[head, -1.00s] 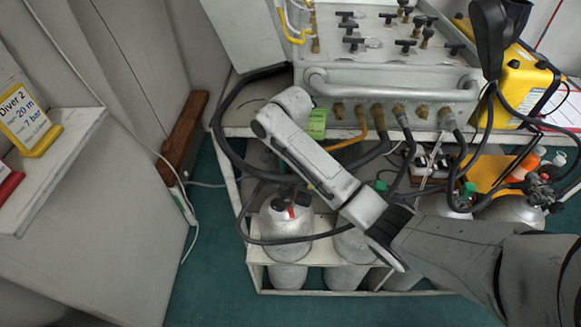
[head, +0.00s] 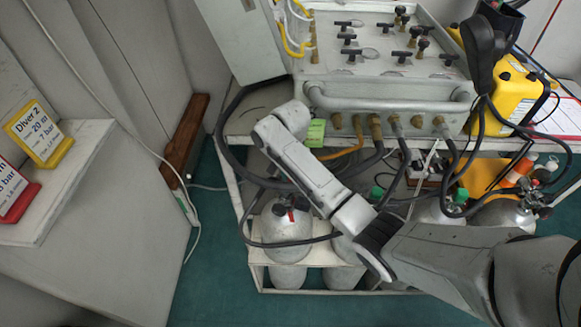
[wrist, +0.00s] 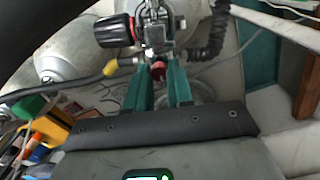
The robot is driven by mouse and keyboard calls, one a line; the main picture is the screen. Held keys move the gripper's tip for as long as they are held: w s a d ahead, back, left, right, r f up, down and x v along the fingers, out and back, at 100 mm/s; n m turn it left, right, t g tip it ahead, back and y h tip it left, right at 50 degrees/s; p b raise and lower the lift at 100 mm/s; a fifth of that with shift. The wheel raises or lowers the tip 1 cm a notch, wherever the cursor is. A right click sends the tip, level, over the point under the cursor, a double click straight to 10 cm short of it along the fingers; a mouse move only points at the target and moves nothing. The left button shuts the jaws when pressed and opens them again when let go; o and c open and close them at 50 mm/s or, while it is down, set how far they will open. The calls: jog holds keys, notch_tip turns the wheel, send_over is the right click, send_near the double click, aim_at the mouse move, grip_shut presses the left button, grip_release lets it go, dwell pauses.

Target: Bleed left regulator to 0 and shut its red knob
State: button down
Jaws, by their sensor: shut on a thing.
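In the wrist view, my gripper (wrist: 159,66) has its two teal fingers closed around a small red knob (wrist: 158,73) on the underside of a metal regulator (wrist: 154,37). A larger black knob with a red band (wrist: 115,31) sticks out to the left of the regulator body. A yellow-collared hose fitting (wrist: 111,68) is just left of the fingers. In the head view, the left grey cylinder (head: 285,228) stands on the lower rack with dark and red fittings on top. My fingers are hidden in that view. I cannot read any gauge.
The air panel (head: 385,50) with several valves stands above the cylinders, with black hoses (head: 226,145) hanging down. A yellow box (head: 515,90) is at its right. Diver signs (head: 40,135) stand on a shelf at the left. Green floor (head: 215,250) is clear left of the rack.

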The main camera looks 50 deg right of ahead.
jog(key=n+p, duration=0.1)
jog(key=n, duration=0.1)
jog(key=n+p, duration=0.1)
jog(key=p, duration=0.1)
jog(key=shift+r+n, duration=0.2)
jog(key=shift+n, duration=0.2)
jog(key=n+p, duration=0.2)
jog(key=n, duration=0.3)
jog(key=shift+p, duration=0.4)
jog(key=n+p, duration=0.2)
jog(key=n, duration=0.3)
jog(key=shift+f+n, duration=0.1)
jog(key=shift+n, duration=0.3)
jog(key=n+p, duration=0.1)
jog(key=n, duration=0.3)
jog(key=shift+n, duration=0.3)
jog(key=c, duration=1)
grip_release()
notch_tip(320, 180, up, 11)
jog(key=shift+f, duration=0.15)
